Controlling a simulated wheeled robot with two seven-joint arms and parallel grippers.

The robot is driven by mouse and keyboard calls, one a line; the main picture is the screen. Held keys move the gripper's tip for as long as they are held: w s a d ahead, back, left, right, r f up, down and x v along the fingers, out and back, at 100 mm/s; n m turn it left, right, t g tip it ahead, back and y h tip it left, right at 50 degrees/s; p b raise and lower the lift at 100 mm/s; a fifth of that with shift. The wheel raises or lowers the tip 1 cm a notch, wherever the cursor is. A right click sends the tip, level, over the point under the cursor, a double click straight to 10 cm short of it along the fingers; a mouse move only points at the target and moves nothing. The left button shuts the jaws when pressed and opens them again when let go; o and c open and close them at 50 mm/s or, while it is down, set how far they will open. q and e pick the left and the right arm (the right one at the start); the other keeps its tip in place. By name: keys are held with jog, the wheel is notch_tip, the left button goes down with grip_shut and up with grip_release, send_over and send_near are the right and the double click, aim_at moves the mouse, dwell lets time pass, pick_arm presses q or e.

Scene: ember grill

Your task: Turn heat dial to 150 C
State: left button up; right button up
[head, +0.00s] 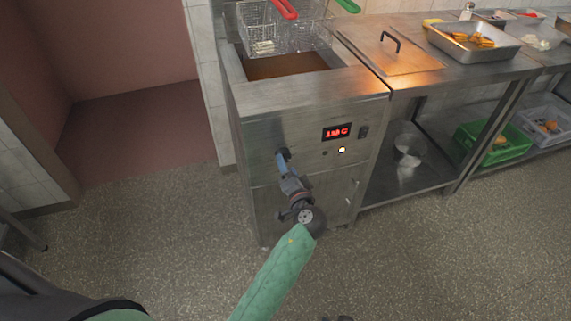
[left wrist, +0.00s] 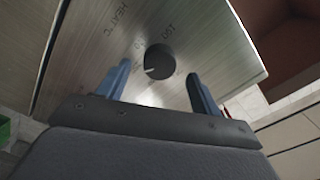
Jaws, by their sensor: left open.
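The heat dial is a round black knob (left wrist: 159,62) with a pale pointer mark, on the steel front of the fryer (head: 300,118). My left gripper (head: 281,158) is at the dial in the head view. In the left wrist view its blue fingers (left wrist: 160,85) are open, one on each side of the knob with gaps. The red display (head: 337,132) lights up, but its digits are too blurred to read surely. My right gripper is not seen.
A black switch (head: 363,132) and a lit white lamp (head: 342,150) sit right of the dial. A fry basket (head: 262,30) hangs over the oil on top. A steel table with a shelf (head: 430,180) adjoins at right. Floor in front is clear.

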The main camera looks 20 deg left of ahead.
pick_arm(q)
jog(key=shift+b+v, duration=0.35)
jog(key=shift+v, duration=2.15)
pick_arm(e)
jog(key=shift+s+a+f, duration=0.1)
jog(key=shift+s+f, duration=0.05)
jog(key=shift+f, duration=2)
pick_arm(q)
jog(key=s+d+f+n+g+h+p, duration=0.1)
jog(key=s+f+n+g+h, duration=0.2)
jog(key=s+f+g+h, duration=0.45)
jog(key=s+r+g+h+p, duration=0.1)
jog(key=s+g+h+p, duration=0.3)
jog(key=s, duration=1.9)
jog(key=g+p, duration=0.1)
jog(key=p, duration=0.3)
jog(key=shift+r, duration=0.25)
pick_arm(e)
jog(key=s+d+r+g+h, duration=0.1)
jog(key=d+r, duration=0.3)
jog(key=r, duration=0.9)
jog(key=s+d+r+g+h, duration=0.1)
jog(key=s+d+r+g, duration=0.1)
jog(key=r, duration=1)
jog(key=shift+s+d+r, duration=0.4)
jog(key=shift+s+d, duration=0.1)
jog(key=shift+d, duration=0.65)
